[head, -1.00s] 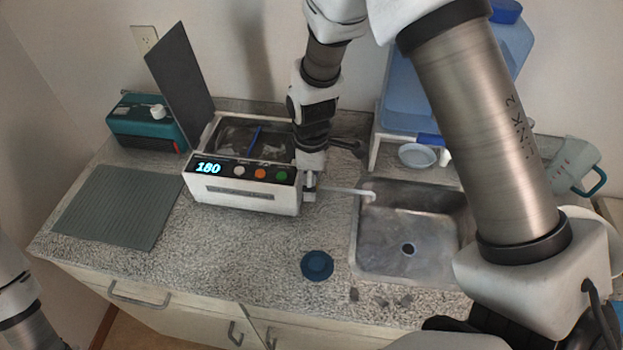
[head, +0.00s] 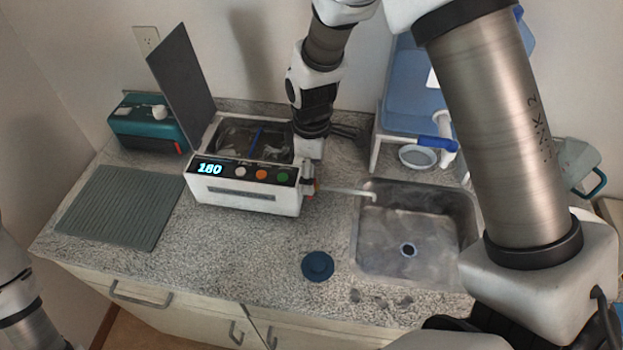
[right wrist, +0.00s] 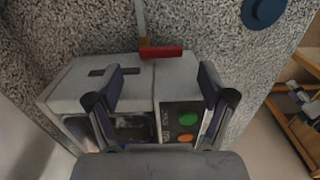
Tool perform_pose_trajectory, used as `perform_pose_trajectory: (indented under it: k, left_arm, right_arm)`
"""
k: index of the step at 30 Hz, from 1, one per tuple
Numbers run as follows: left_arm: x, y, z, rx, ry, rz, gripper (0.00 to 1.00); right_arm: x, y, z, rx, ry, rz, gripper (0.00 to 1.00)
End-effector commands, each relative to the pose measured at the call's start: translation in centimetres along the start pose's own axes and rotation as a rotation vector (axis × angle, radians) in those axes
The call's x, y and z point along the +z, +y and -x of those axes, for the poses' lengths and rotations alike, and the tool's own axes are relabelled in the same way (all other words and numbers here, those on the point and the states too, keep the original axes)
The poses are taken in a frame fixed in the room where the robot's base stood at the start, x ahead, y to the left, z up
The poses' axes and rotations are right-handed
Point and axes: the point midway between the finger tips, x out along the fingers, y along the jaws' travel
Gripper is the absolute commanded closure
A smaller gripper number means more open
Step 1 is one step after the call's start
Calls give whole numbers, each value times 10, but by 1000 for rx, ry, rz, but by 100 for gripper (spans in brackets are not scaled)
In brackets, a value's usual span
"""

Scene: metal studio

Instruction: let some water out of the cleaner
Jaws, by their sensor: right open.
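The cleaner (head: 243,200) is a white box on the counter with an open basin, a raised dark lid and a display reading 180. Its drain valve has a red handle (right wrist: 161,52), lying crosswise to the pale drain tube (right wrist: 140,16) in the right wrist view. In the head view the tube (head: 345,190) runs from the cleaner's right side to over the sink (head: 380,262). My right gripper (right wrist: 163,75) is open and empty above the cleaner's right end, with the handle ahead of its fingertips, apart from them. Whether water runs from the tube is unclear. My left gripper is out of view.
A ribbed grey mat (head: 118,207) and a teal box (head: 148,122) are at left. A blue water tank (head: 413,90) on a white stand is behind the sink. The front counter is mostly clear.

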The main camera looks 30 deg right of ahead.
Motion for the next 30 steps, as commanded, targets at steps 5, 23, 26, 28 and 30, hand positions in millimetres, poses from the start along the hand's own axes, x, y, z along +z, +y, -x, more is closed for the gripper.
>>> perform_pose_trajectory:
  k: [5, 23, 26, 28, 30]
  left_arm:
    - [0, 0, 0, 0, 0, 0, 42]
    - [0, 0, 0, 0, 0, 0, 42]
    - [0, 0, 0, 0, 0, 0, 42]
    - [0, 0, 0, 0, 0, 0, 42]
    - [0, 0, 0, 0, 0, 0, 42]
  right_arm:
    - [-1, 1, 48, 4, 4, -1, 19]
    - [0, 0, 82, -1, -1, 0, 19]
    - [0, 0, 82, -1, 0, 0, 19]
    - [0, 0, 82, -1, 0, 0, 19]
    - [0, 0, 82, -1, -1, 0, 19]
